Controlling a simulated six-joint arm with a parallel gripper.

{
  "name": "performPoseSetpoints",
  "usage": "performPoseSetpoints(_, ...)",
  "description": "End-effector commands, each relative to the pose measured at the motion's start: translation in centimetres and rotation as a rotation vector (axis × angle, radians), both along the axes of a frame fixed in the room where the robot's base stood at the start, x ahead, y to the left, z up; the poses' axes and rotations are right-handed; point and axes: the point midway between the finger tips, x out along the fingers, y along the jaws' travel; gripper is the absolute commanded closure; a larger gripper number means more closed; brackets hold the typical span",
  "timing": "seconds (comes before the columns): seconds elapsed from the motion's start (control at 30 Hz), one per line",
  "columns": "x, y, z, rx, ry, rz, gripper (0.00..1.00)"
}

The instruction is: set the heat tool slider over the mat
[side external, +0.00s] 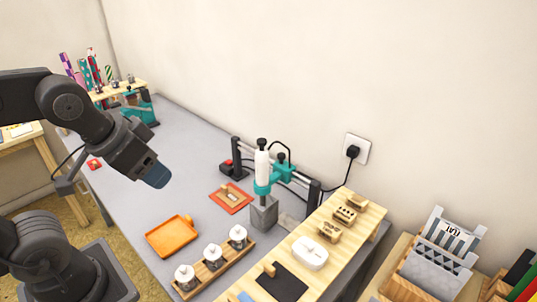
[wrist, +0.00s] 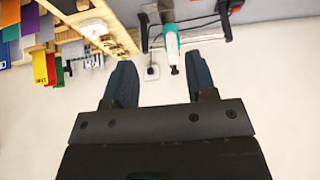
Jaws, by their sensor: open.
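The heat tool (side external: 262,165) is a white upright cylinder with a dark knob on top. A teal slider (side external: 284,173) holds it on a dark rail between two posts. It stands nearer the right post, above a grey block (side external: 264,214). The orange-red mat (side external: 231,198) lies flat to the left of the heat tool, with a small pale card on it. My gripper (side external: 156,175) is open and empty, in the air left of the mat and well apart from the tool. In the wrist view the heat tool (wrist: 172,45) shows beyond my open fingers (wrist: 160,88).
An orange tray (side external: 172,237) and a wooden rack of several white-bodied jars (side external: 213,258) stand in front. A wooden shelf (side external: 352,232) with stamps is at the right. A wall outlet (side external: 356,149) has a black cord.

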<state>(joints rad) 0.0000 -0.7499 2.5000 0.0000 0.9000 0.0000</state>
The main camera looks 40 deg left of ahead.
Motion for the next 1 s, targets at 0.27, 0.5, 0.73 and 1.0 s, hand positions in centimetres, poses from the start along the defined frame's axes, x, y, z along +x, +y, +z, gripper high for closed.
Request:
performPoseSetpoints(0.27,0.0,0.0,0.0,0.0,0.0,0.0,0.48)
performPoseSetpoints(0.5,0.2,0.0,0.1,0.001,0.002,-0.005,0.47)
performPoseSetpoints(0.73,5.1,0.1,2.3,0.021,0.052,-0.12,0.47)
performPoseSetpoints(1.0,16.0,1.4,3.5,0.04,0.112,-0.373,0.47)
